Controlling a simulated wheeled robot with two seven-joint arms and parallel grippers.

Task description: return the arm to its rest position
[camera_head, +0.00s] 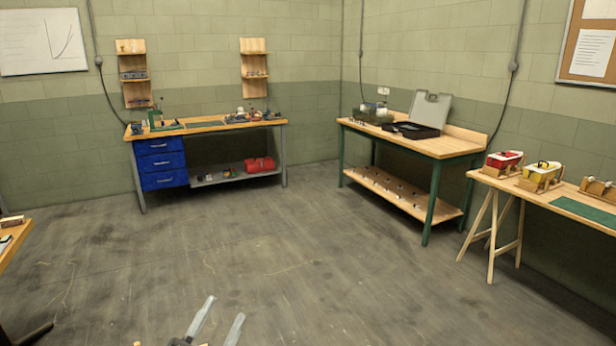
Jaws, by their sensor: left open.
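My left gripper (219,318) shows at the bottom edge of the head view, left of the middle. Its two pale grey fingers are apart with nothing between them, and bare floor shows behind them. Most of its arm is cut off by the lower edge of the picture. My right gripper is not in the picture.
A wide stretch of grey floor (240,240) is clear. At the back stands a workbench with blue drawers (162,163). A green-legged bench (440,147) with an open black case (412,130) is right of it. A trestle table (555,196) stands at right, a table edge (14,243) at left.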

